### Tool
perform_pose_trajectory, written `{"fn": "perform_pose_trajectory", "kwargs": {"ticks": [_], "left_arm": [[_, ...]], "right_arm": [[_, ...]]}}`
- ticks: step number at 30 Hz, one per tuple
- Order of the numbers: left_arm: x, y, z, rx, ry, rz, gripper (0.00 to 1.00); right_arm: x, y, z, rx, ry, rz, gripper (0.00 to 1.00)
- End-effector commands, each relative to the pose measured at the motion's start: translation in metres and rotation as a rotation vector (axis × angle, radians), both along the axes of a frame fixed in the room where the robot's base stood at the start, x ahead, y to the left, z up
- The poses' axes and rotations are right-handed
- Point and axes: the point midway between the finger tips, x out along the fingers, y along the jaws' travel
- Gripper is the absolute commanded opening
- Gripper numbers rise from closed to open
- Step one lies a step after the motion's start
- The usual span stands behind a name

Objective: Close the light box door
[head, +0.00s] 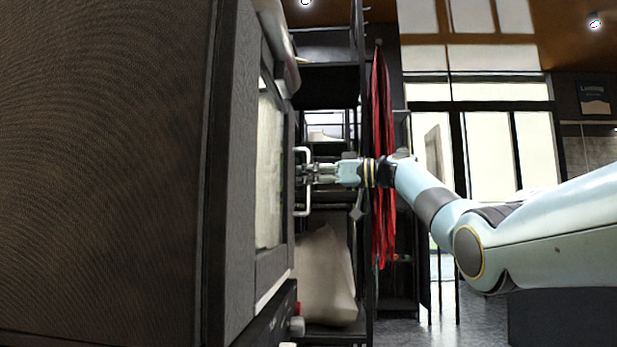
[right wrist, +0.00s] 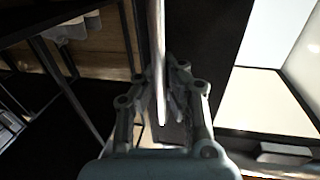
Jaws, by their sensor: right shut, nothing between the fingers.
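The light box (head: 230,190) stands large at the left of the head view, its dark side close to me. Its door has a pale window (head: 268,165) and a light vertical bar handle (head: 303,208). I cannot tell from these frames how wide the door stands. My right gripper (head: 308,173) reaches in from the right at the middle of the handle. The right wrist view shows the handle bar (right wrist: 158,45) running down to the right gripper (right wrist: 167,88). The fingers are shut beside the bar, with nothing clearly held. My left gripper is not in view.
A dark shelf rack (head: 330,50) stands behind the handle, with a pale cushion-like bag (head: 323,280) low on it. Red cloth (head: 381,160) hangs behind my right wrist. A red and grey knob (head: 297,322) sits below the door. Open floor (head: 440,325) shows at the lower right.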

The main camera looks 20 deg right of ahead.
Motion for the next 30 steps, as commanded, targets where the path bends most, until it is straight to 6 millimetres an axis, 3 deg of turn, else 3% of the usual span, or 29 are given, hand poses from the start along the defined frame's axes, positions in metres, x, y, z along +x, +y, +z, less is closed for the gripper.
{"fn": "perform_pose_trajectory", "kwargs": {"ticks": [2,10,20,25,30], "left_arm": [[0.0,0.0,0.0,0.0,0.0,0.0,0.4],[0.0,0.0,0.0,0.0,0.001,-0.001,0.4],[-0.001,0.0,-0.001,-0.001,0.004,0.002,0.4],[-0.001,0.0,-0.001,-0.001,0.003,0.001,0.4],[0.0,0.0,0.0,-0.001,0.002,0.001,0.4]], "right_arm": [[0.0,0.001,-0.001,0.002,0.002,0.001,0.0],[0.0,0.001,0.0,0.001,0.001,0.002,0.34],[-0.001,-0.001,0.0,0.001,-0.001,0.002,0.34],[-0.014,-0.022,-0.001,-0.001,-0.002,-0.002,0.34],[-0.036,-0.055,-0.002,-0.003,-0.001,-0.003,0.34]]}}
